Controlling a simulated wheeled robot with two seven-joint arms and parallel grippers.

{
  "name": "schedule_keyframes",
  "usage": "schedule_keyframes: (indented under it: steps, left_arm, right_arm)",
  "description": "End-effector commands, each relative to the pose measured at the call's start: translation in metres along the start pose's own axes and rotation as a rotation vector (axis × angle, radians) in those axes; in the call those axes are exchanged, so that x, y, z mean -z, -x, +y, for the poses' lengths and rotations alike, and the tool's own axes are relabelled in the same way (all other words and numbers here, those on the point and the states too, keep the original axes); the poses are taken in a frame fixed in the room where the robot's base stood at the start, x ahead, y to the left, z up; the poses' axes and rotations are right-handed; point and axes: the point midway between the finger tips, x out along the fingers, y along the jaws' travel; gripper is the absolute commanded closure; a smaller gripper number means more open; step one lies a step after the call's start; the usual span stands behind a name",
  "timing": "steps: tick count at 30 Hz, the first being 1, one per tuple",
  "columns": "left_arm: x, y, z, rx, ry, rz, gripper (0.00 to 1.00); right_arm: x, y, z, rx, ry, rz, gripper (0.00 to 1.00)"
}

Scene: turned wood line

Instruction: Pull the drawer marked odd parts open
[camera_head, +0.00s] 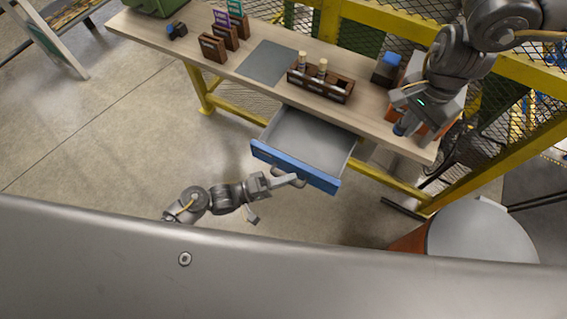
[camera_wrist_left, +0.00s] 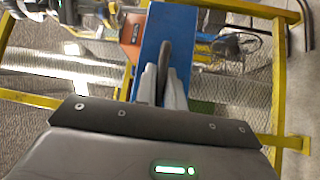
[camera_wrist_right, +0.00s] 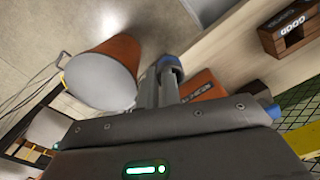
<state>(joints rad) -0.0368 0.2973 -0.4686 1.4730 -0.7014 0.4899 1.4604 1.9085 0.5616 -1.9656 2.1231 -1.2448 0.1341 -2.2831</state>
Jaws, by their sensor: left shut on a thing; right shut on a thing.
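The drawer with a blue front (camera_head: 295,167) is pulled out from under the wooden bench; its grey inside (camera_head: 312,138) looks empty. No mark on the front is readable. My left gripper (camera_head: 300,179) is at the middle of the front, from outside. In the left wrist view the fingers (camera_wrist_left: 164,85) are closed on the dark handle (camera_wrist_left: 167,60) of the blue front (camera_wrist_left: 172,28). My right gripper (camera_head: 402,115) is above the bench's right end. It is shut on a blue-grey round part (camera_wrist_right: 168,65), which also shows in the head view (camera_head: 400,129).
The bench (camera_head: 200,62) carries a dark rack (camera_head: 320,86) with pegs, a grey mat (camera_head: 266,62) and small brown boxes (camera_head: 213,47). An orange bin (camera_wrist_right: 200,84) is beside my right gripper. A grey-topped round bin (camera_head: 480,232) stands right. Floor left of the drawer is clear.

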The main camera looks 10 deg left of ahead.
Motion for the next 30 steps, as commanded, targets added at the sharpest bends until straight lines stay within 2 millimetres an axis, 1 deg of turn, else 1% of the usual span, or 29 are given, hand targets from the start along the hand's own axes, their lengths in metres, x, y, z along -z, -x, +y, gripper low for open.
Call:
schedule_keyframes:
  steps: [5,13,14,15,16,25,28,30]
  left_arm:
    - [-0.005,0.001,0.001,-0.001,0.001,-0.01,1.0]
    - [-0.005,0.001,0.001,0.0,0.001,-0.009,1.0]
    - [-0.005,0.002,0.001,0.0,0.001,-0.009,0.87]
    - [-0.005,0.002,0.001,0.0,0.001,-0.009,0.81]
    - [-0.005,0.002,0.001,0.0,0.001,-0.008,0.8]
    - [-0.005,0.004,0.0,0.0,0.001,-0.008,0.8]
    - [-0.005,0.014,-0.002,0.002,0.0,-0.008,0.8]
    - [-0.006,0.026,-0.003,0.002,0.0,-0.009,0.8]
  right_arm:
    - [0.0,0.001,0.0,0.0,0.0,0.0,1.0]
    - [0.0,0.001,-0.001,0.0,0.001,0.0,1.0]
    - [0.0,0.001,-0.001,0.0,0.001,0.0,1.0]
    - [0.0,0.001,-0.001,0.0,0.001,0.0,1.0]
    - [0.0,0.001,-0.001,0.0,0.002,0.0,1.0]
    - [-0.001,0.0,-0.001,0.0,0.002,0.0,1.0]
    - [-0.001,-0.004,-0.001,0.0,0.002,0.0,1.0]
    - [-0.001,-0.007,-0.001,0.0,0.002,0.0,1.0]
